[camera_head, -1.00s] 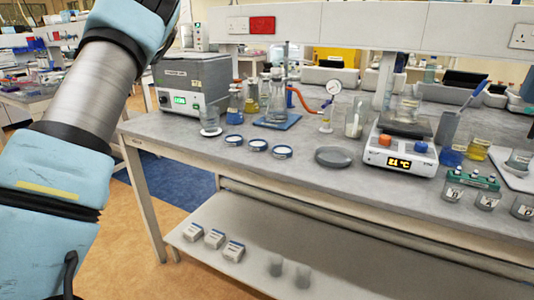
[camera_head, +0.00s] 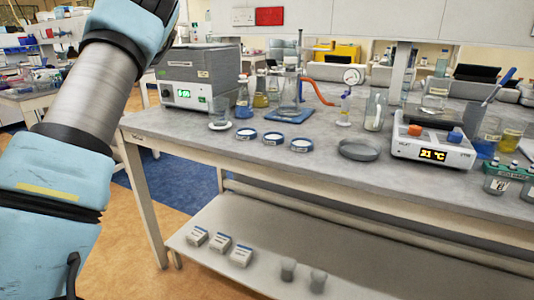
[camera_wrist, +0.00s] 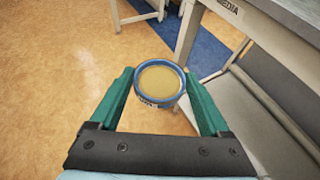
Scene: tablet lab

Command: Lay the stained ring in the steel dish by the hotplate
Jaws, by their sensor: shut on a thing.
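In the wrist view my gripper (camera_wrist: 159,84) has its green fingers shut on the stained ring (camera_wrist: 160,67), a round blue-rimmed piece with a yellow-brown middle and a small label on its near side. It is held over the floor, clear of the bench. The steel dish (camera_head: 360,149), shallow, round and grey, stands on the bench just left of the hotplate (camera_head: 433,147). The hotplate is white, with an orange and a blue knob and a lit display. The dish looks empty from here. The head view does not show my gripper or the held ring.
Three blue-rimmed labelled rings (camera_head: 273,138) lie along the bench's front left. A beaker (camera_head: 219,117), flasks (camera_head: 289,105) and a glass cylinder (camera_head: 375,111) stand behind. A green rack (camera_head: 510,178) is at right. The lower shelf (camera_head: 265,258) holds white boxes and grey cups.

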